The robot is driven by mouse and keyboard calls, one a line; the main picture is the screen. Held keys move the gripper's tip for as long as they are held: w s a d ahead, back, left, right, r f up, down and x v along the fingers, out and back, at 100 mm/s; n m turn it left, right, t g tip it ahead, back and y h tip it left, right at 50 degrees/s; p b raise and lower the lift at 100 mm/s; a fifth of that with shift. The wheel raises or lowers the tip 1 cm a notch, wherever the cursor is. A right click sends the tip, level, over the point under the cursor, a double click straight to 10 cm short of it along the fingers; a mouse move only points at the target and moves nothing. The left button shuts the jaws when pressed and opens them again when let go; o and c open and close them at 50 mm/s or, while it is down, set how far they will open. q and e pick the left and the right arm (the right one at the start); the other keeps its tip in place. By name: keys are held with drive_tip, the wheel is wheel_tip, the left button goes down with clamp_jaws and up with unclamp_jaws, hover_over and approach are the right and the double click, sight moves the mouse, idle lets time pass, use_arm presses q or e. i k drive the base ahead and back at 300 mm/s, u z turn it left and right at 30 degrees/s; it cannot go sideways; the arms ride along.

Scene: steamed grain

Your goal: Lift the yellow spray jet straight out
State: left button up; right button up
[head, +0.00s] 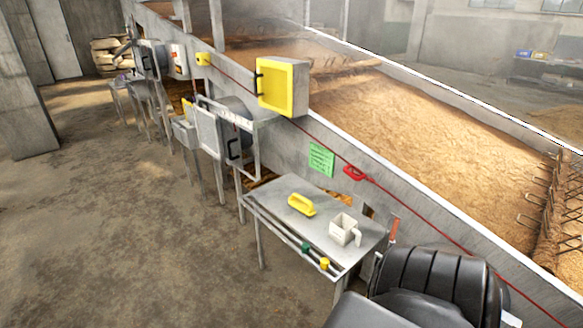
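A small yellow piece (324,263), possibly the yellow spray jet, sits at the front rail (285,238) of the metal table, beside a similar green piece (305,247). Both look seated at the rail, but they are too small to tell how they are held. A larger yellow handled tool (301,205) lies on the tabletop. I cannot tell for sure which yellow thing is the jet. Neither of my grippers is in view.
Behind runs a grain trough wall with a red handle (354,173) and yellow box (283,87). Floor at left is open.

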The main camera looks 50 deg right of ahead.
sight(324, 262)
drive_tip(key=z, duration=0.15)
drive_tip(key=i, duration=0.7)
drive_tip(key=z, duration=1)
drive_tip(key=i, duration=0.4)
drive_tip(key=z, duration=0.4)
